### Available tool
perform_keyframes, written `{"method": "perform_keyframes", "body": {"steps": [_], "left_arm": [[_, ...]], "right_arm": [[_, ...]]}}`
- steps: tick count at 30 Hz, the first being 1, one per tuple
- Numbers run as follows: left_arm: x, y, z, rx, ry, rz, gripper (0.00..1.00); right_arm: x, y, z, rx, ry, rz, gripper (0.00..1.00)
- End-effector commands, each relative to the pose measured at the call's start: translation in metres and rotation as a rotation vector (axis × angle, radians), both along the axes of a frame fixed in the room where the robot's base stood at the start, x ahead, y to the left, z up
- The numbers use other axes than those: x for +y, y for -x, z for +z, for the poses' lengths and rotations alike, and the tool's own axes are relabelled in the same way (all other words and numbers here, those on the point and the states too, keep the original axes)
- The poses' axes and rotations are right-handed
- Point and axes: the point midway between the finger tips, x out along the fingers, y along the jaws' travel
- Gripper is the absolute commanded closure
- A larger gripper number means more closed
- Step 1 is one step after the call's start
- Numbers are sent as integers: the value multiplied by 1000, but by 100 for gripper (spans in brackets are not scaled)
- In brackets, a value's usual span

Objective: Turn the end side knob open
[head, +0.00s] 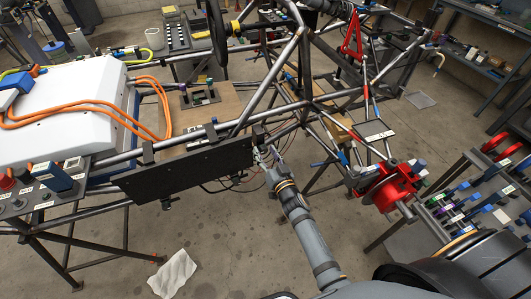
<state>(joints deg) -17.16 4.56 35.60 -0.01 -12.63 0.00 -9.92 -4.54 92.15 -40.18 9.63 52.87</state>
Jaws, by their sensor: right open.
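My right gripper (264,155) is at the right end of a long black panel (190,170) mounted on the tube chassis (225,130). It is open, with its fingertips close to the panel's end. The end side knob cannot be picked out clearly; small fittings at that end are partly behind the gripper. I cannot tell whether the fingers touch them. My left gripper is not in view.
A white box (70,110) with orange cables (110,110) is at the left. A red hub (392,187) is to the right of my right arm. A tool cart (460,205) stands far right. A white cloth (173,274) lies on the floor.

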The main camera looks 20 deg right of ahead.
Motion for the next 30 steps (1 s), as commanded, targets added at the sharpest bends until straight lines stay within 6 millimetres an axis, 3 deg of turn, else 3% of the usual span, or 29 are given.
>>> {"method": "perform_keyframes", "body": {"steps": [9,20,30], "left_arm": [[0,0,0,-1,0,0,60],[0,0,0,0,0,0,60],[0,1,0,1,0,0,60]], "right_arm": [[0,-3,0,1,0,-1,50],[0,-3,0,1,0,-1,99],[0,-3,0,-3,43,-1,100]]}}
